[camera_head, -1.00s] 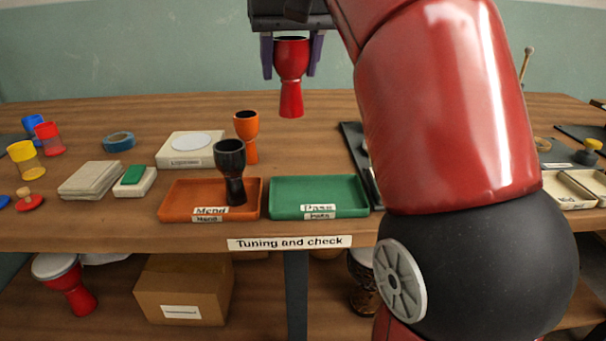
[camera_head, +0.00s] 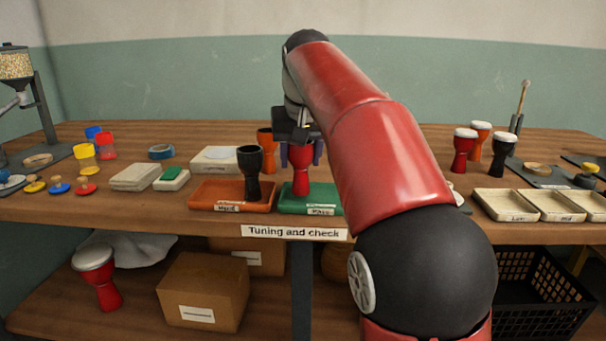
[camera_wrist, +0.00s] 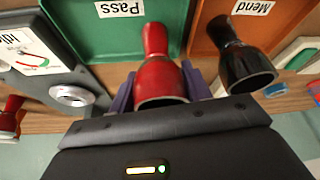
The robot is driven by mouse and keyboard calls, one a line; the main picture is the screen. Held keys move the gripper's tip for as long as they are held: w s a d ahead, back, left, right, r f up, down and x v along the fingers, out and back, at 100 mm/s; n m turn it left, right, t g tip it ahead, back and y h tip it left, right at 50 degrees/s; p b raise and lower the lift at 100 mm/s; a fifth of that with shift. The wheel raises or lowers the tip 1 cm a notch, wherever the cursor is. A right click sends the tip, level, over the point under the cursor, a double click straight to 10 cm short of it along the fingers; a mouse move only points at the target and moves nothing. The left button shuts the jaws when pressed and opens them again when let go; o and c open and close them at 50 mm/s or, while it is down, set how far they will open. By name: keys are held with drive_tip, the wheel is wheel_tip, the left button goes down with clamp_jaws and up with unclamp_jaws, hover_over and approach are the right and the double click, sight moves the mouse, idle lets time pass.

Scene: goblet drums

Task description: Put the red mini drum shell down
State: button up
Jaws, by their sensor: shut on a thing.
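The red mini drum shell (camera_head: 302,181) is upright in my gripper (camera_head: 301,154), over the green tray (camera_head: 289,203) labelled Pass. The wrist view shows the shell (camera_wrist: 160,80) between the two purple fingers of my gripper (camera_wrist: 158,88), which are shut on its wide end. Its narrow end points down at the floor of the green tray (camera_wrist: 100,42). I cannot tell whether it touches the tray. My arm hides the tray's right part in the head view.
A black shell (camera_head: 250,175) stands in the orange Mend tray (camera_head: 205,193), just left. An orange shell (camera_head: 265,138) stands behind it. The wrist view shows a dial gauge (camera_wrist: 30,50) beside the green tray. Several headed drums (camera_head: 463,150) stand at the right.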

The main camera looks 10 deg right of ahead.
drive_tip(key=shift+f+b, duration=0.4)
drive_tip(key=shift+f, duration=0.65)
drive_tip(key=o, duration=1.1)
drive_tip(key=shift+s+r+p, duration=0.1)
drive_tip(key=shift+r+p, duration=0.2)
drive_tip(key=shift+r, duration=0.3)
drive_tip(key=p+v, duration=0.3)
drive_tip(key=v, duration=0.8)
drive_tip(key=shift+r, duration=0.15)
drive_tip(key=shift+n+t, duration=0.5)
drive_tip(key=s+f, duration=0.8)
drive_tip(key=f, duration=0.1)
drive_tip(key=s+f, duration=0.8)
drive_tip(key=f, duration=0.1)
drive_tip(key=s+f, duration=0.8)
drive_tip(key=f, duration=0.2)
drive_tip(key=shift+s+d, duration=0.2)
drive_tip(key=shift+s, duration=0.2)
